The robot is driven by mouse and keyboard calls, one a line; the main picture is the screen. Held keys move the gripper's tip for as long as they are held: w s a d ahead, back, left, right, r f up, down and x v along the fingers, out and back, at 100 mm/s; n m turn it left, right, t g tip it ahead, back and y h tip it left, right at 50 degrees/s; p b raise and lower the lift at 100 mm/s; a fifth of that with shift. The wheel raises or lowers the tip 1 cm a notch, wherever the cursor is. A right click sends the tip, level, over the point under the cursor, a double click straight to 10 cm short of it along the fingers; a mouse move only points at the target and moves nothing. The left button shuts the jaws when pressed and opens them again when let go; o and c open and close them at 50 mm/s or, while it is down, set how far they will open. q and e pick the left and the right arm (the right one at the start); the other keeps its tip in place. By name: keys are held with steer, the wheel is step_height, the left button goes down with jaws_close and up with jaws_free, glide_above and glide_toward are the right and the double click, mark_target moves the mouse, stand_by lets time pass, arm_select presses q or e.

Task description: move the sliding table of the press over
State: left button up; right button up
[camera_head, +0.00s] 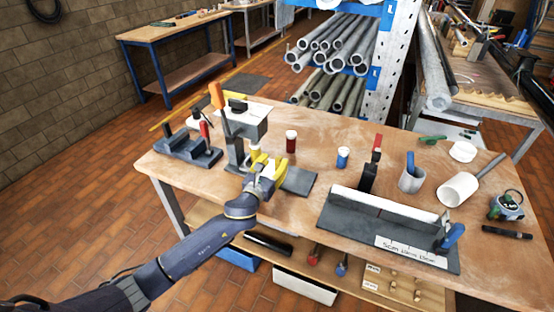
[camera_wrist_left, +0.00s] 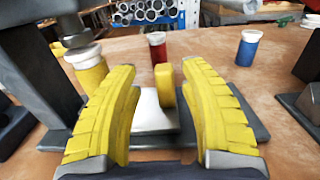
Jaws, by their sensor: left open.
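In the left wrist view, a white plate (camera_wrist_left: 148,112), apparently the sliding table, lies over the dark base and carries an upright yellow knob (camera_wrist_left: 165,86). My left gripper (camera_head: 268,172) is open in front of the press. In the left wrist view its yellow fingers (camera_wrist_left: 166,100) stand on either side of the knob, with gaps to it.
A red jar (camera_head: 291,142) and a blue jar (camera_head: 343,158) stand behind and right of the base. A dark fixture (camera_head: 187,148) stands left of the press. A long bending fixture (camera_head: 385,228) lies to the right. Free bench top lies between.

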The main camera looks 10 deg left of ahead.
arm_select(q)
steer(key=v, duration=0.9)
steer(key=shift+s, duration=0.2)
